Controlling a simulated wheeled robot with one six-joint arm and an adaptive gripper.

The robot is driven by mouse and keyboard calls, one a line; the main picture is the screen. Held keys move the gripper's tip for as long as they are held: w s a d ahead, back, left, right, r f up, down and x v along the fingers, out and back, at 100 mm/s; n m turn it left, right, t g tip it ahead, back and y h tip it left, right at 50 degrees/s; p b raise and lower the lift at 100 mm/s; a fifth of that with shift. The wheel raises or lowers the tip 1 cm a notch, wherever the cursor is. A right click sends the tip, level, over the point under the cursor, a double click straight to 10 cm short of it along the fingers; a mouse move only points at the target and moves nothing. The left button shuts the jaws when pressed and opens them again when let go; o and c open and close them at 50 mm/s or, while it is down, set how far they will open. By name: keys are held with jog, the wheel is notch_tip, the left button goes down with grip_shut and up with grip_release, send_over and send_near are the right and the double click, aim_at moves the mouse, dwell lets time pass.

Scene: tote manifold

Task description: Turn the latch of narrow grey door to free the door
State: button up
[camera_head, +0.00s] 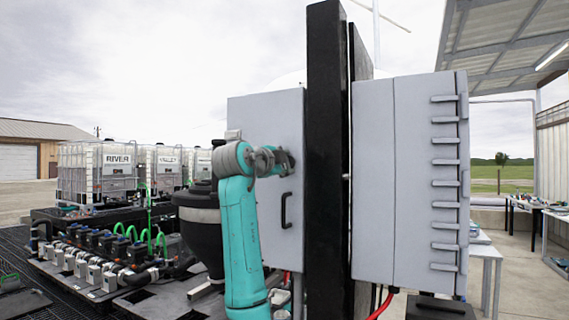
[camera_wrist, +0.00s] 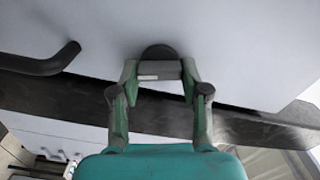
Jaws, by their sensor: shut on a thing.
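The narrow grey door (camera_head: 265,115) is the flat grey panel left of the black post in the head view. It also fills the upper part of the wrist view (camera_wrist: 230,40). It looks shut. Its latch (camera_wrist: 158,53) is a dark rounded knob with a grey bar across it. My gripper (camera_wrist: 159,71) is shut on the latch, with one green finger on each side of the bar. In the head view my gripper (camera_head: 284,162) is at the door, and the latch is largely hidden there. A black door handle (camera_head: 286,210) sits below; it also shows in the wrist view (camera_wrist: 45,63).
A black post (camera_head: 325,150) stands close right of the door. A grey cabinet (camera_head: 375,180) with several bar-like grips is beyond it. A dark tank (camera_head: 200,225) and several pumps and hoses stand left of my arm. White totes (camera_head: 95,170) stand farther back.

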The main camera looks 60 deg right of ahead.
jog(key=shift+f+m, duration=0.1)
jog(key=shift+m, duration=1.5)
jog(key=o, duration=1.1)
jog(key=shift+o, duration=0.2)
jog(key=shift+a, duration=0.1)
jog(key=a, duration=1.1)
jog(key=shift+s+a, duration=0.35)
jog(key=shift+s, duration=0.1)
